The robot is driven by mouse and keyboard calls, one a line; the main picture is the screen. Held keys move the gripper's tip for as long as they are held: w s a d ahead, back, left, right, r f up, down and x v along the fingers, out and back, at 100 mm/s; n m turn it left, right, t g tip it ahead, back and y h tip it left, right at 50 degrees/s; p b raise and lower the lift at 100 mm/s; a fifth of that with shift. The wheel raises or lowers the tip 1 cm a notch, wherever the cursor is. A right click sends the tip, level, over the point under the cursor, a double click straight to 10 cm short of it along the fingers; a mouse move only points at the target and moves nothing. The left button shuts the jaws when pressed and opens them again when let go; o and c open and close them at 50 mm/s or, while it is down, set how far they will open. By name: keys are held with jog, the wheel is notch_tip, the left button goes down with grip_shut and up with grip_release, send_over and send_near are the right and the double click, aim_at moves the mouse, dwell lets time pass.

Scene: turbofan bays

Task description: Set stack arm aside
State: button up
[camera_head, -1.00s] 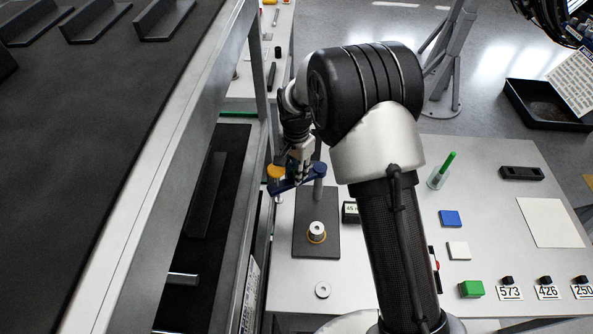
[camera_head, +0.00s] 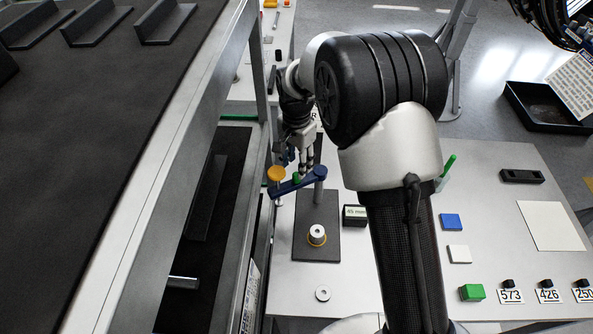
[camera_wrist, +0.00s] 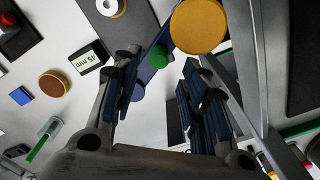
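The stack arm is a blue bar (camera_head: 311,179) on a post above a dark base plate (camera_head: 304,215). It carries an orange disc (camera_head: 276,174) at its left end and a small green knob (camera_head: 297,178) near its middle. In the wrist view the orange disc (camera_wrist: 198,25) and green knob (camera_wrist: 158,57) lie just beyond my fingertips. My gripper (camera_head: 298,164) is behind the bar; its blue-padded fingers are apart and empty in the wrist view (camera_wrist: 158,72). Below the bar, a pale cylinder with a yellow ring (camera_head: 316,235) stands on the plate.
A "45 mm" block (camera_head: 355,215) stands right of the plate and a washer (camera_head: 323,293) lies in front. A metal rack frame (camera_head: 262,75) is close on the left. Coloured blocks and numbered tags occupy the right of the table.

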aim_at(296, 173)
notch_tip(296, 173, up, 7)
jog(key=shift+f, duration=0.2)
dwell(0.4)
jog(key=s+d+r+n+t+b, duration=0.2)
jog(key=s+d+r+n+b, duration=0.3)
jog(key=s+d+r, duration=0.55)
jog(key=s+d+f+n+t+b, duration=0.1)
jog(key=s+d+f+b, duration=0.2)
jog(key=s, duration=0.6)
jog(key=s+d+f+n+t+b, duration=0.1)
jog(key=s+d+f, duration=0.3)
jog(key=s, duration=0.6)
jog(key=shift+s+n+t+b, duration=0.25)
jog(key=shift+n+t+b, duration=0.05)
jog(key=shift+b, duration=0.6)
jog(key=shift+f, duration=0.1)
